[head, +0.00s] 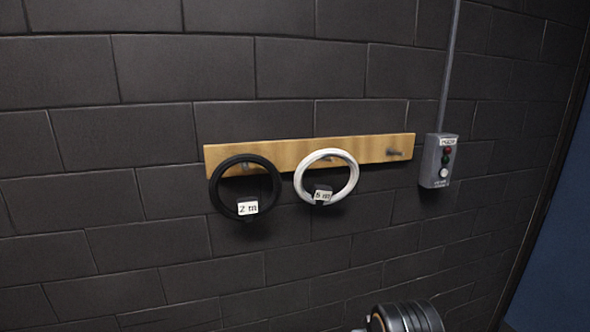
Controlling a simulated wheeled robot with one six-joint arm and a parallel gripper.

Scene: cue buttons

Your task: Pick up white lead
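The white lead (348,189) is a coiled ring hanging from a peg on a wooden board fixed to the dark block wall. A black connector and a small tag that seems to read "5 m" sit at the bottom of its loop. My gripper is not clearly in view; only a dark rounded part with a brass-coloured ring shows at the bottom edge, apart from the lead.
A black coiled lead (214,190) tagged "2 m" hangs left of the white one. The wooden board (290,150) has an empty peg (395,153) at right. A grey button box (438,161) with a conduit above is further right. A blue surface (555,220) fills the right edge.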

